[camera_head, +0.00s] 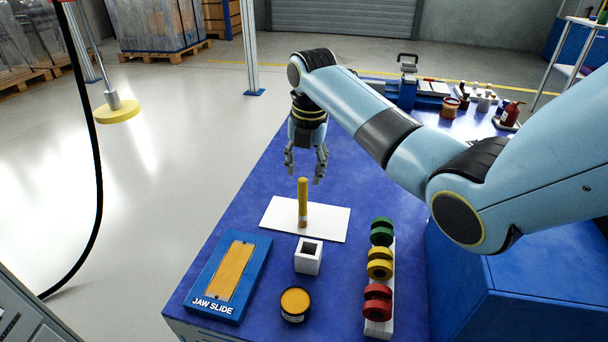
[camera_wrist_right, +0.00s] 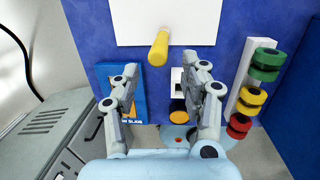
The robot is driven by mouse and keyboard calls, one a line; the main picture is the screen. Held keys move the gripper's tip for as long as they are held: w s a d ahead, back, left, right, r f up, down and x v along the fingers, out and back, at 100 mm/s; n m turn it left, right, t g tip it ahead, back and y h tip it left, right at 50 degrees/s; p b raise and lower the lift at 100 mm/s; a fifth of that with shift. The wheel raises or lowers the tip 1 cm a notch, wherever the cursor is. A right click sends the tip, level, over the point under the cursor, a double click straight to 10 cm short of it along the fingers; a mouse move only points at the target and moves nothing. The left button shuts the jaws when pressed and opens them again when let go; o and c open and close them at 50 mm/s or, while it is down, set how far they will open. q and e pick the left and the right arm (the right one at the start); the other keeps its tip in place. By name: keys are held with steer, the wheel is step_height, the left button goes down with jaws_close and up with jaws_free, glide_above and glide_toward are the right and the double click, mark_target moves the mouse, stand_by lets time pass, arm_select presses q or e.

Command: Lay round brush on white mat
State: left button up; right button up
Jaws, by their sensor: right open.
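The round brush (camera_head: 303,200) has a yellow handle and stands about upright, handle up, with its darker lower end at the white mat (camera_head: 334,222). In the right wrist view the brush (camera_wrist_right: 159,48) points up towards the camera from the white mat (camera_wrist_right: 205,22). My right gripper (camera_head: 305,177) points down with its fingers spread, just above the top of the handle. In the right wrist view its open fingers (camera_wrist_right: 163,82) hold nothing, and the brush is beyond them. My left gripper is not in view.
A white square holder (camera_head: 309,256), a round tin with an orange top (camera_head: 295,304) and a blue jaw slide tray (camera_head: 256,288) are in front of the mat. A white rack (camera_head: 379,329) with green, yellow and red rollers is at right. Bottles stand farther back.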

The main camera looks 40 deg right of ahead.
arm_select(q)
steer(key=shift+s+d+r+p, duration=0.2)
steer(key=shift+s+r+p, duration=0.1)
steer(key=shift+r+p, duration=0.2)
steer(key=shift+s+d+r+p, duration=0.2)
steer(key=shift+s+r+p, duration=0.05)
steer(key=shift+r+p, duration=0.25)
arm_select(e)
step_height(320, 180, up, 7)
steer(key=shift+s+f, duration=0.2)
steer(key=shift+s, duration=0.25)
